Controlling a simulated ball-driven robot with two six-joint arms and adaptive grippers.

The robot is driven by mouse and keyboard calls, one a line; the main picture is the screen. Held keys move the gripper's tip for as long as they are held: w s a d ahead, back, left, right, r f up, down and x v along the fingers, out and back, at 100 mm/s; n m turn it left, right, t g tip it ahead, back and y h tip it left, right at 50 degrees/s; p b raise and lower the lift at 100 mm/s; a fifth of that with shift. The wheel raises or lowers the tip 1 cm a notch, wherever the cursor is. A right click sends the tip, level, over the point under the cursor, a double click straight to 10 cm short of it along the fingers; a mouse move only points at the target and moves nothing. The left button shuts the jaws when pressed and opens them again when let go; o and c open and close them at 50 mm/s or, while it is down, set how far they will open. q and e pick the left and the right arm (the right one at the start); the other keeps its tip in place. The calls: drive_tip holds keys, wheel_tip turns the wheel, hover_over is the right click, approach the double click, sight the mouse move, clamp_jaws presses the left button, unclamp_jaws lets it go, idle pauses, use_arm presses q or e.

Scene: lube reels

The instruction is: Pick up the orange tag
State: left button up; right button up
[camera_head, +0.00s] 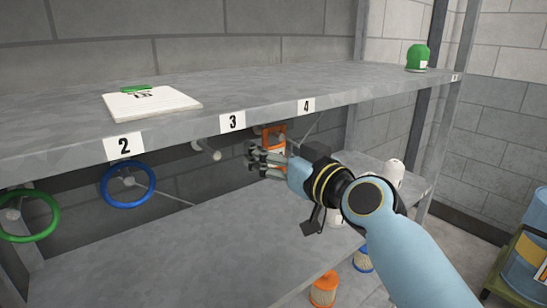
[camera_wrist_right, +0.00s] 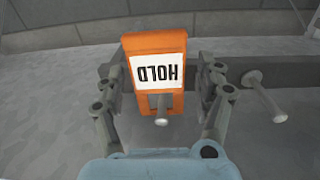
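The orange tag (camera_head: 273,137) hangs on a peg under the upper shelf, beside the number 4 label. In the right wrist view the tag (camera_wrist_right: 155,45) has a white panel reading HOLD upside down, and a peg end (camera_wrist_right: 162,112) shows at its slot. My right gripper (camera_head: 257,157) is at the tag, partly covering it in the head view. In the wrist view its open fingers (camera_wrist_right: 160,75) stand on either side of the tag, the left one very close to its edge. I cannot tell whether it touches. My left gripper is not in view.
An empty peg (camera_head: 206,150) sticks out left of the tag, under label 3. A blue ring (camera_head: 104,190) and a green ring (camera_head: 54,224) hang further left. The upper shelf (camera_head: 250,90) is just above my gripper. The lower shelf (camera_head: 170,255) is largely clear.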

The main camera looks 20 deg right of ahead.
drive_tip(key=c, duration=0.9)
drive_tip(key=shift+c, duration=0.3)
drive_tip(key=shift+c, duration=1.1)
drive_tip(key=shift+r, duration=0.15)
clamp_jaws()
drive_tip(key=shift+r+b, duration=0.15)
drive_tip(key=shift+b, duration=0.15)
drive_tip(key=b+v, duration=0.1)
drive_tip(key=v, duration=1.7)
drive_tip(key=shift+b, duration=0.3)
